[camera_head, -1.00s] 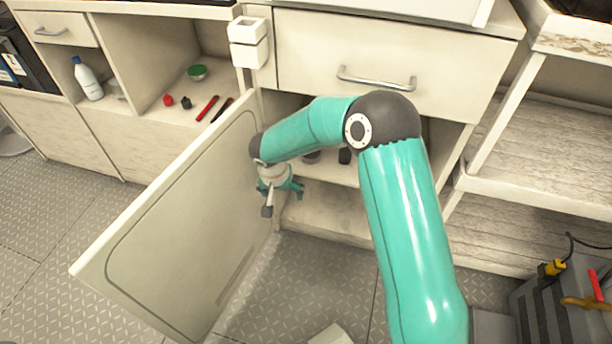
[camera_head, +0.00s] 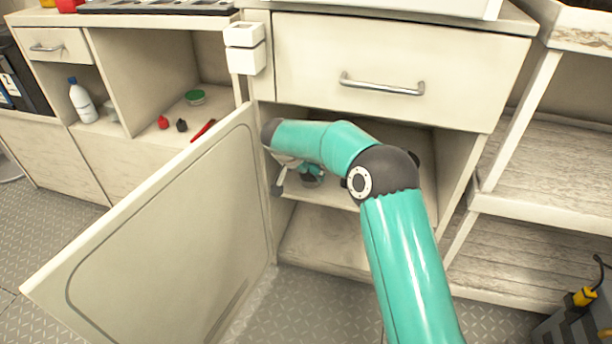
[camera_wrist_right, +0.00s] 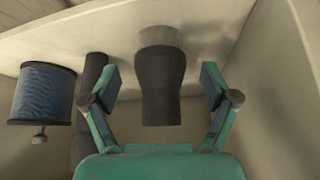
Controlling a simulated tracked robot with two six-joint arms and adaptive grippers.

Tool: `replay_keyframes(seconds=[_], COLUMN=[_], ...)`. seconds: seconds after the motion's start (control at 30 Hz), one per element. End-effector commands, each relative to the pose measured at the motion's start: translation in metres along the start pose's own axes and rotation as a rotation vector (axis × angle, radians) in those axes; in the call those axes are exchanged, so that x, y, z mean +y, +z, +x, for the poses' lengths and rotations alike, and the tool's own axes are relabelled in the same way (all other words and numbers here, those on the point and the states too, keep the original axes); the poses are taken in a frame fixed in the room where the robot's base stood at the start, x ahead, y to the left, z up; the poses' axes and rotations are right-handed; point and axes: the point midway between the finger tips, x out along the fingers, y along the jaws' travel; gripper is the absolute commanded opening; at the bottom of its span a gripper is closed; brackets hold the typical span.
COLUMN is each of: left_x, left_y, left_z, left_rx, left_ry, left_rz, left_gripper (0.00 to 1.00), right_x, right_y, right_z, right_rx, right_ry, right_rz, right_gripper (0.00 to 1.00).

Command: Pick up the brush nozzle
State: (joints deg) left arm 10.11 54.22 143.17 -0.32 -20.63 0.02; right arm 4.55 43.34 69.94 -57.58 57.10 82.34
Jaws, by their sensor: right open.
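In the right wrist view a dark grey, rounded piece with a paler flared end (camera_wrist_right: 160,90) stands between my fingers; it looks like the brush nozzle. My right gripper (camera_wrist_right: 160,72) is open, with one finger on each side of it and a visible gap on both sides. In the head view my right gripper (camera_head: 302,178) is at the cupboard's upper shelf (camera_head: 345,192), partly hidden by my own arm. The nozzle cannot be made out clearly there. My left gripper is not in view.
In the wrist view a blue ribbed cylinder with a small knob (camera_wrist_right: 42,95) and a dark tube (camera_wrist_right: 90,110) stand left of the gripper. The cupboard door (camera_head: 170,240) hangs open on the left. A drawer (camera_head: 390,75) is above. The lower compartment (camera_head: 325,240) looks empty.

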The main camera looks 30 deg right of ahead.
Motion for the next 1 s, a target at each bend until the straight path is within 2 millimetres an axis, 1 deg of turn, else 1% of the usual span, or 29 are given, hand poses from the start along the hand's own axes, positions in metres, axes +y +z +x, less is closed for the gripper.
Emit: replay_keyframes(seconds=[0.07, 0.37, 0.43, 0.47, 0.73, 0.77, 1.0], left_x=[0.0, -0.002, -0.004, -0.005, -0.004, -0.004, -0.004], left_y=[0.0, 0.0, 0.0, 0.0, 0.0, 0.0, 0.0], left_z=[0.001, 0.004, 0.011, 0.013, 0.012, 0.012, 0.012], left_rx=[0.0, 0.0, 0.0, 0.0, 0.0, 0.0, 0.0], left_ry=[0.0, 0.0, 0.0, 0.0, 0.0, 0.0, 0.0], left_rz=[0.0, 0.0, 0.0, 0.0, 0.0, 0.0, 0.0], left_gripper=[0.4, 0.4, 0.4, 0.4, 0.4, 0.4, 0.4], right_x=[0.0, 0.001, 0.0, 0.0, 0.0, 0.0, 0.0], right_y=[-0.004, -0.036, -0.034, -0.034, -0.036, -0.036, -0.036], right_z=[0.004, 0.025, 0.034, 0.036, 0.036, 0.036, 0.035], right_rx=[0.0, 0.0, -0.002, -0.002, -0.001, -0.001, -0.001], right_ry=[0.001, 0.001, 0.0, 0.0, -0.001, -0.001, -0.001], right_rz=[0.003, 0.003, 0.001, 0.0, -0.001, -0.001, -0.001], right_gripper=[0.86, 0.86, 0.86, 0.86, 0.86, 0.84, 0.44])
